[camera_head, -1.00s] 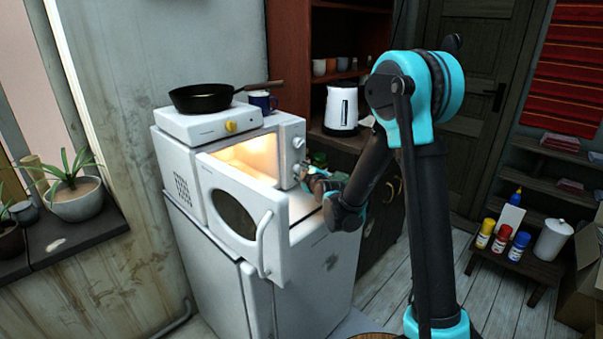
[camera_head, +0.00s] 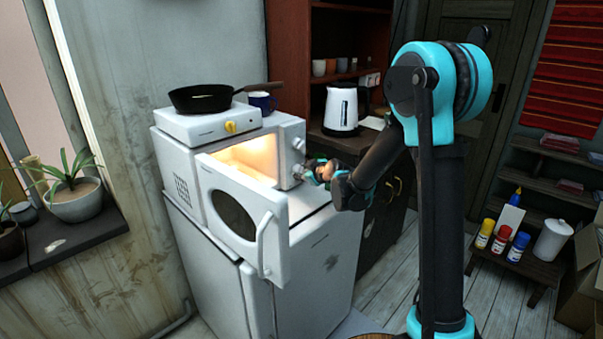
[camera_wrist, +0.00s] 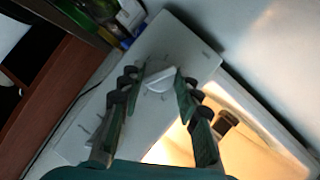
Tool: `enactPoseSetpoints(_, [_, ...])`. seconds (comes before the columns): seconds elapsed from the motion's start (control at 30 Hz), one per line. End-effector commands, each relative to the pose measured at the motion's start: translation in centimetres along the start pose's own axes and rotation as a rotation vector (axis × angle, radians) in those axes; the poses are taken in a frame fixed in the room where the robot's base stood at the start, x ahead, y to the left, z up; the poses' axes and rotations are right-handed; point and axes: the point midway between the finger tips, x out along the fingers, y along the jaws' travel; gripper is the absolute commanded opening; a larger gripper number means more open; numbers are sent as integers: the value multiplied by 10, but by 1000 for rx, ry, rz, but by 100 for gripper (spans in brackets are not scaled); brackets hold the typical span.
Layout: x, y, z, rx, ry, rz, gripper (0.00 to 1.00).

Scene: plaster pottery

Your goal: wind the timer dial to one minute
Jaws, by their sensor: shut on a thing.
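The white microwave (camera_head: 180,170) stands with its door (camera_head: 240,215) open and its inside lit. Its upper dial (camera_head: 298,143) is on the front panel, right of the opening. My gripper (camera_head: 304,172) is at the lower part of this panel. In the wrist view my gripper (camera_wrist: 157,76) has its fingers on either side of a pale dial (camera_wrist: 160,79) with a raised bar, and is shut on it. The lower dial is mostly hidden by my gripper in the head view. I cannot read any marks around it.
A hot plate (camera_head: 205,122) with a black pan (camera_head: 203,98) and a blue mug (camera_head: 262,101) are on top of the microwave. The open door stands to the left of my gripper. A white kettle (camera_head: 341,110) is on the cabinet behind.

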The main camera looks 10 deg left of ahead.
Motion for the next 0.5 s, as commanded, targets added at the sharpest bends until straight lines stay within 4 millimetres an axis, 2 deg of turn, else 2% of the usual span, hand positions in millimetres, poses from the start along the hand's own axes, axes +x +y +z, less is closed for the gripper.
enactPoseSetpoints(0.5, [0,6,1,434,-33,-232,4])
